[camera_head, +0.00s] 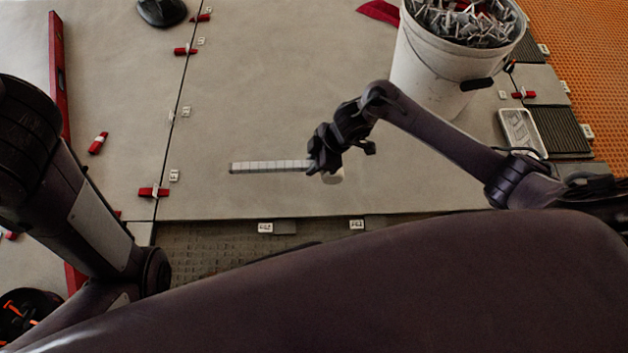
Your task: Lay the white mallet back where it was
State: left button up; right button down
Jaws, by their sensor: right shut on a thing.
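The white mallet (270,167) is in my right gripper (322,165), right of the middle of the head view. Its pale, banded handle points left, and a short white part, likely the head, shows just right of the fingers. My right gripper is shut on it close to that white part. The mallet is over the large grey tile (260,110), near the tile's front edge; I cannot tell whether it touches the tile.
A white bucket (415,70) full of grey clips stands at the back right. A metal tray (522,130) is right of it. Red wedges, one at the seam (153,192), and a long red level (57,75) are at the left. The tile's middle is clear.

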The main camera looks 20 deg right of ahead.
notch_tip(320, 180, down, 2)
jog(key=shift+f+b, duration=0.15)
jog(key=shift+b, duration=0.25)
notch_tip(320, 180, down, 5)
jog(key=b, duration=0.3)
jog(key=shift+w+f+b, duration=0.1)
jog(key=shift+b, duration=0.2)
jog(key=c, duration=1.7)
grip_release()
jog(key=shift+f, duration=0.1)
jog(key=o, duration=0.4)
jog(key=shift+o, duration=0.2)
